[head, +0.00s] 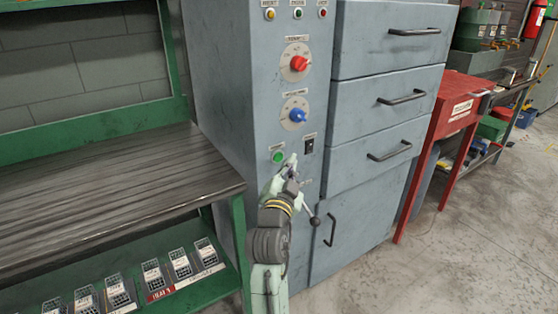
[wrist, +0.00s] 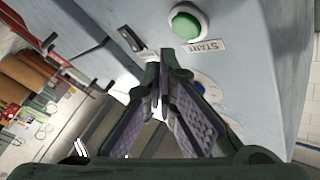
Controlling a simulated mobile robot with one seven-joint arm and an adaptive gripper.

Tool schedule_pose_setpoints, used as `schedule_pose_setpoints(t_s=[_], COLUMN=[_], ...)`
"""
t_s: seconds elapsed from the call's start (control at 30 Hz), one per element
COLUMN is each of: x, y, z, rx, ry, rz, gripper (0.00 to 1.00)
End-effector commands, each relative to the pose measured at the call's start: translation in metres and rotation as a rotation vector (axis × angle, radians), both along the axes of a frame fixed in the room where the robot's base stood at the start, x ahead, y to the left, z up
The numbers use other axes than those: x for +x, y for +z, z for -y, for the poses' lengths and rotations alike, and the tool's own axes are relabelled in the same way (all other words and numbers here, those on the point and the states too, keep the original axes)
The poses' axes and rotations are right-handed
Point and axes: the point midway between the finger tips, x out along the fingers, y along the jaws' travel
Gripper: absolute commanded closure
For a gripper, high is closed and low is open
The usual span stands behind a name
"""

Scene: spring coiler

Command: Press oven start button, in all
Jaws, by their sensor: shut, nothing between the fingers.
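The green start button (head: 278,157) sits low on the grey-blue oven's control panel (head: 270,80). In the wrist view the button (wrist: 187,25) shows at the top, with a white ring and a label reading START beside it. My gripper (head: 290,162) is shut and empty, just right of the button in the head view. In the wrist view my gripper's fingertips (wrist: 165,55) meet below and left of the button, apart from it in the picture. I cannot tell the gap to the panel.
Above the button are a blue knob (head: 297,115), a red knob (head: 299,63) and a black switch (head: 309,143). A lever with a dark ball (head: 315,221) sticks out below. Grey drawers (head: 385,100) are to the right. A green-framed bench (head: 110,190) stands left.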

Motion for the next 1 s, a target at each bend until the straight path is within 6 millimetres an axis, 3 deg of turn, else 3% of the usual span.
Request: schedule_pose_setpoints(t_s=[0.23,1.0], x=[0.0101,0.0102], y=[0.0001,0.0002], z=[-0.0073,-0.0075], rx=[-0.001,-0.001], ry=[-0.001,0.000], rz=[0.001,0.000], gripper=[1.00,1.00])
